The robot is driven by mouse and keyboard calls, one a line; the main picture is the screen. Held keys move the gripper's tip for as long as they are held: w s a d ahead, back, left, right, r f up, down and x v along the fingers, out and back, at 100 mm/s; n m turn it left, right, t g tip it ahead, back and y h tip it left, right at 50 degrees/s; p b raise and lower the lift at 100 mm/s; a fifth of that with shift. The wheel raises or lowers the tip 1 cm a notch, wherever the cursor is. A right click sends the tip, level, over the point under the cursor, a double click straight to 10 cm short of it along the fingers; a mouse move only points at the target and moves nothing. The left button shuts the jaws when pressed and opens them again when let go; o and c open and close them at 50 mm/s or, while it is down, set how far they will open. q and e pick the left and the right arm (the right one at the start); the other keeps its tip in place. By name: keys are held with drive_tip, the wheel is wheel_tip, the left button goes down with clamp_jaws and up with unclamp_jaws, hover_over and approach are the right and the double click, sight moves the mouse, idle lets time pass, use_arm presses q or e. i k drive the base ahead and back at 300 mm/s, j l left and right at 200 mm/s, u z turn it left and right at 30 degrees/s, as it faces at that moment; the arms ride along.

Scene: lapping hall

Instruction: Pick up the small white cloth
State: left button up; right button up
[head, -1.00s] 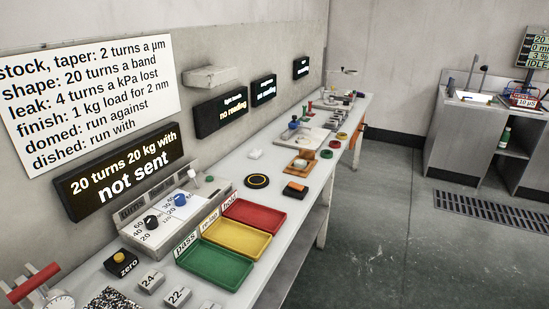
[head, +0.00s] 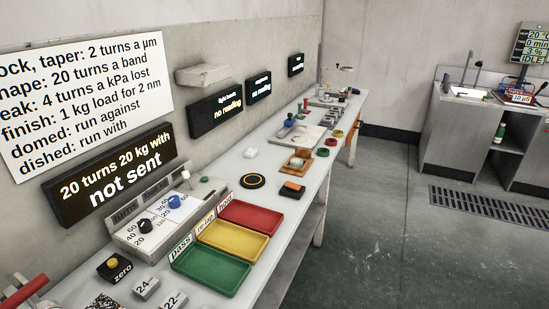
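A small white folded thing (head: 250,153), which looks like the small white cloth, lies on the long bench toward the wall. Neither of my grippers shows in the head view.
The long bench (head: 262,215) runs away along the left wall. Red (head: 251,217), yellow (head: 233,240) and green (head: 210,271) trays lie near its front edge. A control box (head: 160,218) stands behind them. Open floor (head: 380,230) lies right of the bench; a sink cabinet (head: 455,130) stands beyond.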

sight(252, 153)
drive_tip(key=i+l+u, duration=0.1)
drive_tip(key=l, duration=0.25)
drive_tip(key=i+l+u, duration=0.1)
drive_tip(key=l, duration=0.3)
drive_tip(key=i+l+u, duration=0.1)
drive_tip(key=l, duration=0.3)
drive_tip(key=i+l+u, duration=0.1)
drive_tip(key=l, duration=0.3)
drive_tip(key=i, duration=0.1)
